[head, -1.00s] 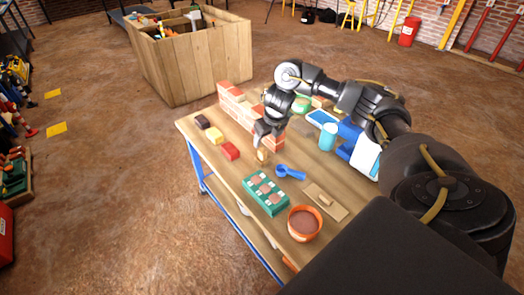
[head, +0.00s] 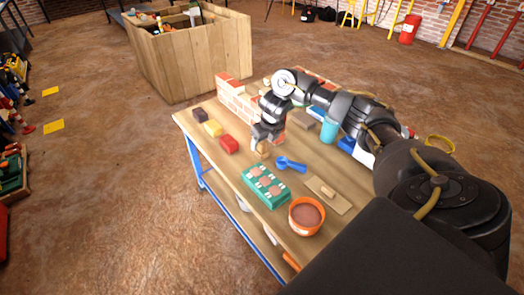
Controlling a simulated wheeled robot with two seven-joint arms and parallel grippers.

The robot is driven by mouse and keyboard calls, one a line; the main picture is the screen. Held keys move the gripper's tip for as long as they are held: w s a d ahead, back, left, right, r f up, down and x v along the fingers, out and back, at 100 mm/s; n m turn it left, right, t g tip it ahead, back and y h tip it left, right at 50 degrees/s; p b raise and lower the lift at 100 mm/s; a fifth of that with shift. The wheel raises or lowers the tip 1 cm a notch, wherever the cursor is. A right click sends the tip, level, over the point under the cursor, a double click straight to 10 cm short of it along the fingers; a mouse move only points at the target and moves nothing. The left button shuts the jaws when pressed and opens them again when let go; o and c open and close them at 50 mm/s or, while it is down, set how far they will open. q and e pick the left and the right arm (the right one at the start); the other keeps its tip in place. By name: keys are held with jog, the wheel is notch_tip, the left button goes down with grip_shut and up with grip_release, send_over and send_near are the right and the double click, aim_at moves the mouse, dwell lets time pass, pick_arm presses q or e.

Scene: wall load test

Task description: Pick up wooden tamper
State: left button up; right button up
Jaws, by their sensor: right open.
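A small wooden piece (head: 263,152), which looks like the wooden tamper, stands on the workbench (head: 232,172) in front of the brick wall. My right gripper (head: 265,141) is open, pointing down right at the top of the piece. The fingers hide part of it, and I cannot tell whether they touch it. My left gripper is not in view.
Close by are a blue scoop (head: 291,164), a green mould tray (head: 265,186), an orange bowl (head: 306,215) and a wooden float (head: 328,194). A small brick wall (head: 236,101) and a teal cup (head: 329,130) stand behind.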

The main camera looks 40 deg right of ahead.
aim_at(263, 143)
jog(key=x, duration=0.4)
jog(key=shift+f+b, duration=0.1)
jog(key=shift+b, duration=0.25)
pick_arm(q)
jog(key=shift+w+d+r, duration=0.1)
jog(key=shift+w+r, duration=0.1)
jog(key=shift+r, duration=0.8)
pick_arm(e)
jog(key=shift+w+f, duration=0.25)
jog(key=shift+f, duration=0.2)
jog(key=c, duration=0.8)
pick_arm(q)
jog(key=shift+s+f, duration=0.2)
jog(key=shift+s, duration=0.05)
pick_arm(e)
jog(key=shift+c, duration=1.2)
